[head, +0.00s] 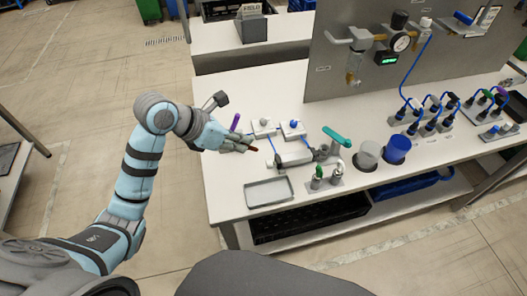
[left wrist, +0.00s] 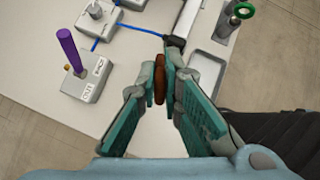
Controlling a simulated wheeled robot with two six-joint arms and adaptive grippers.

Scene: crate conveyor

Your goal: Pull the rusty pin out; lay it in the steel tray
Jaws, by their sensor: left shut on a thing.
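My left gripper (head: 240,145) is shut on the rusty pin (head: 252,148), a thin red-brown rod. In the left wrist view the rusty pin (left wrist: 160,84) sits between the two fingertips (left wrist: 162,76), and it looks clear of the fixture beyond. In the head view the gripper is at the left part of the bench, up and left of the steel tray (head: 269,191). The steel tray is shallow, grey and empty. It also shows in part in the left wrist view (left wrist: 208,72), behind the right finger. My right gripper is not in view.
A grey cylinder fixture (head: 294,158) stands just right of the gripper, with a teal-handled valve (head: 336,137) beyond. A purple lever (head: 235,121) on a small box rises close behind the gripper. Green- and white-topped fittings (head: 318,174) stand right of the tray.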

